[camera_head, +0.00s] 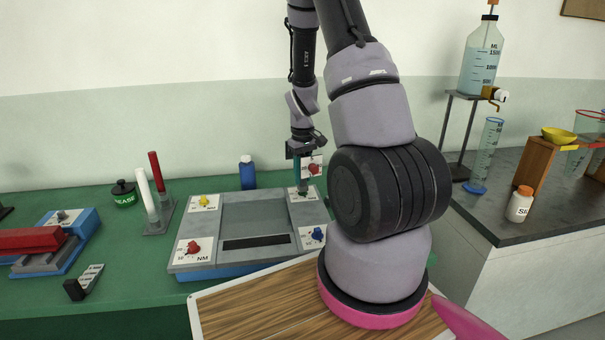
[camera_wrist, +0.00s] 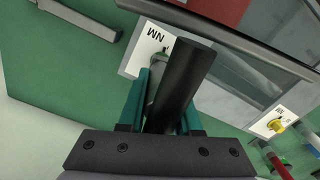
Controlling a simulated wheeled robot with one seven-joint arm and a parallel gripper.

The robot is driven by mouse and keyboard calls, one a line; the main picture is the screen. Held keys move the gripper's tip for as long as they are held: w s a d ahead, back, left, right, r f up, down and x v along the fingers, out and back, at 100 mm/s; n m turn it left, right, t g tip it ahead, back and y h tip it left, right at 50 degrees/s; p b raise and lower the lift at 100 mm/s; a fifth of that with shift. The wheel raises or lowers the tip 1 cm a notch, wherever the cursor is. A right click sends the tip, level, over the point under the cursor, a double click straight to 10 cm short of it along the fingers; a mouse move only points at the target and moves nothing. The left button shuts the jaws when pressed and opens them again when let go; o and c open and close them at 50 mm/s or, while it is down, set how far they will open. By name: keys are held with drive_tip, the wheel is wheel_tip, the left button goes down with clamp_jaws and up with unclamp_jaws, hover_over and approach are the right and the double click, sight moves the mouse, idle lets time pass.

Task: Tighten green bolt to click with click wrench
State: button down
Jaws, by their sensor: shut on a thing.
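The four-cornered plate (camera_head: 179,263) sits on the green bench with coloured bolts on white cards at its corners. The green bolt (camera_head: 302,193) is at the far right corner, partly hidden below my gripper (camera_head: 300,172). My gripper has teal fingers pointing down at that corner. In the wrist view the fingers are shut on a black cylindrical handle (camera_wrist: 178,82), which I take to be the click wrench. Its far end points toward a white card (camera_wrist: 145,48) marked NM. Whether the wrench is seated on the bolt is hidden.
Yellow (camera_head: 204,201), red (camera_head: 193,247) and blue (camera_head: 318,234) bolts sit at the other corners. A blue bottle (camera_head: 247,172) stands behind the plate. Red and white rods (camera_head: 155,185) stand in a holder to the left. A wooden board (camera_head: 260,305) lies in front.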

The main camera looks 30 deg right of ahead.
drive_tip(key=shift+f, duration=0.3)
idle(0.4)
drive_tip(key=shift+m, duration=1.1)
drive_tip(key=shift+m, duration=1.2)
drive_tip(key=shift+m, duration=1)
